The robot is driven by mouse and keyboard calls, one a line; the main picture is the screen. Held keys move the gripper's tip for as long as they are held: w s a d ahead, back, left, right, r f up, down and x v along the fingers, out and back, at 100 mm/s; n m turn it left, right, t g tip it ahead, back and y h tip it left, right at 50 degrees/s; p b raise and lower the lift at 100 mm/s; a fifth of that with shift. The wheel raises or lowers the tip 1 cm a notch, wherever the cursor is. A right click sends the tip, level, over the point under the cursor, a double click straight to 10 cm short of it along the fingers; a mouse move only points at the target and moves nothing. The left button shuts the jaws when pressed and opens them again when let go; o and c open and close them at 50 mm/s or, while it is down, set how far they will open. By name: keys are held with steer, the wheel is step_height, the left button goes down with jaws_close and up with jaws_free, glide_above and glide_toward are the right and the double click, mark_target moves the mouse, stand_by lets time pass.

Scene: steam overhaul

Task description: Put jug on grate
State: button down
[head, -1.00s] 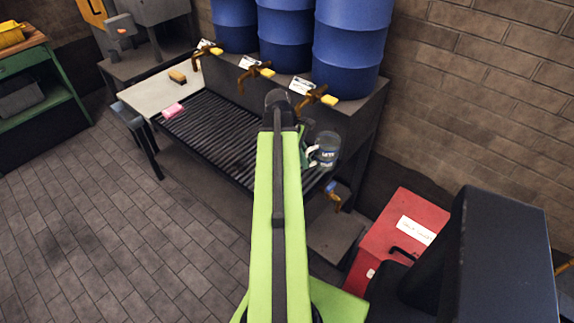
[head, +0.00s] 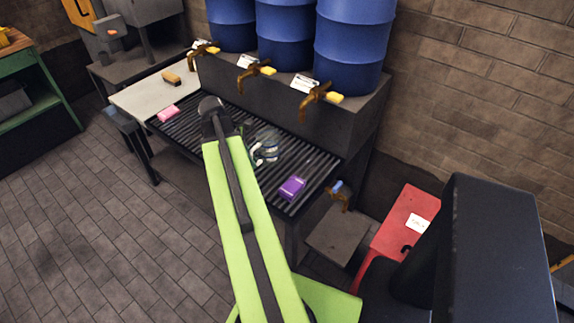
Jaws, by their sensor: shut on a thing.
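The clear jug (head: 268,140) shows just right of my arm's end, over the middle of the dark slatted grate (head: 320,163). My gripper (head: 256,154) is shut on the jug at its left side, partly hidden behind my green arm. The jug looks upright. I cannot tell whether its base touches the grate or hangs a little above it.
A purple block (head: 292,188) lies on the grate's right part and a pink sponge (head: 168,113) at its left end. Blue barrels (head: 345,50) with brass taps (head: 316,97) stand behind. A red cabinet (head: 400,225) is at right.

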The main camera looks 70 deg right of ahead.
steer(key=s+d+f+b, duration=0.1)
steer(key=s, duration=0.2)
steer(key=s+d+f+b, duration=0.1)
steer(key=s+d, duration=0.1)
steer(key=s, duration=0.1)
steer(key=s+d+f+b, duration=0.2)
steer(key=s, duration=0.1)
steer(key=shift+s, duration=0.3)
steer(key=shift+r, duration=0.25)
steer(key=c, duration=1.4)
jaws_free()
steer(key=shift+f, duration=0.1)
steer(key=shift+c, duration=0.2)
steer(key=p+v, duration=1.1)
steer(key=v, duration=0.1)
